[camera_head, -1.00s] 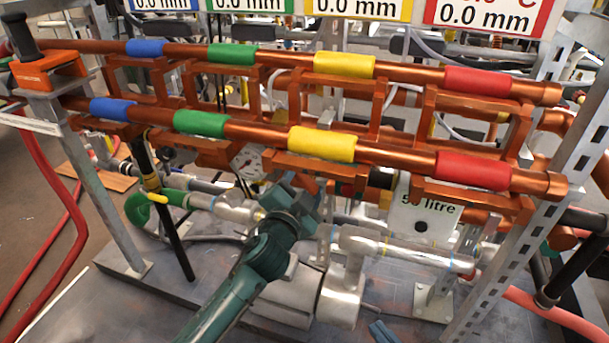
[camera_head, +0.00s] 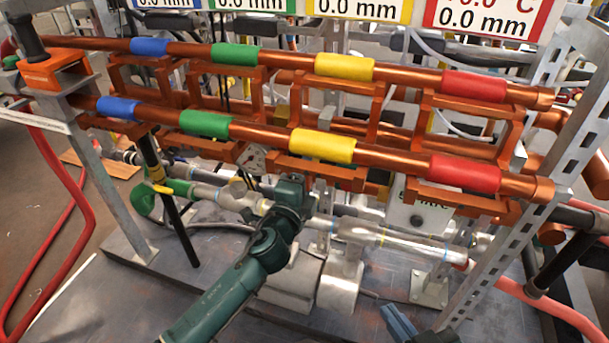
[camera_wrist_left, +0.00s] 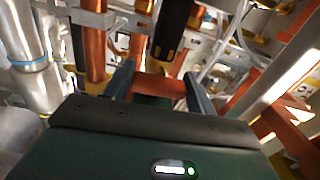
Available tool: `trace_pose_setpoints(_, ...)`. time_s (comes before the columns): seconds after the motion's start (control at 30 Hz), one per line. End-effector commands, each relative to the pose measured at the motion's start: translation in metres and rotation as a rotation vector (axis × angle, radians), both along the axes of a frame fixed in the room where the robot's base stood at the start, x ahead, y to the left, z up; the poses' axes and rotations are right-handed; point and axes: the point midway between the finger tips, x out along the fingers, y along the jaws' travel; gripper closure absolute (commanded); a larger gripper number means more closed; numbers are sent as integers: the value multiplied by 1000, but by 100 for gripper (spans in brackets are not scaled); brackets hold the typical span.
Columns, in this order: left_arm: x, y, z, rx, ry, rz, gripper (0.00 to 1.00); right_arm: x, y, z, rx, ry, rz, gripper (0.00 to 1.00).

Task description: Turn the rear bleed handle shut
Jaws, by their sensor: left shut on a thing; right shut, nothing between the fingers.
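My left arm reaches in from the lower left in the head view, and its wrist ends under the front copper rail; the fingers are hidden there. In the left wrist view my left gripper (camera_wrist_left: 158,85) has its two fingers either side of an orange-brown flat piece (camera_wrist_left: 160,88) and is shut on it. I cannot tell for certain whether this piece is the rear bleed handle. My right gripper (camera_head: 398,322) is shut and empty at the bottom of the head view, low over the grey base, apart from the pipework.
Two copper rails with blue, green, yellow and red sleeves (camera_head: 322,146) cross above my left wrist. A slotted metal post (camera_head: 535,210) stands at the right. Silver pipes (camera_head: 400,243) run beside the wrist. Red hoses (camera_head: 60,215) lie left.

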Motion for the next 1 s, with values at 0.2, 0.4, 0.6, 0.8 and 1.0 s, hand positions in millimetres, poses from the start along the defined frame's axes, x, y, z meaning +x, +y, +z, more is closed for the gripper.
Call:
trace_pose_setpoints(0.2, 1, 0, 2, 31, -13, 1, 66, -1, -2, 2, 4, -3, -7, 100)
trace_pose_setpoints(0.4, 1, 1, 2, 34, -15, 1, 66, -1, -2, 3, 6, -5, -8, 100)
trace_pose_setpoints(0.6, 1, 1, 2, 33, -15, 1, 42, -1, -1, 3, 6, -4, -7, 100)
trace_pose_setpoints(0.8, 1, 0, 1, 32, -12, 1, 35, 0, -1, 4, 6, -4, -5, 100)
trace_pose_setpoints(1.0, -4, 2, 1, 32, -11, 0, 35, 0, 0, 5, 8, -4, -3, 100)
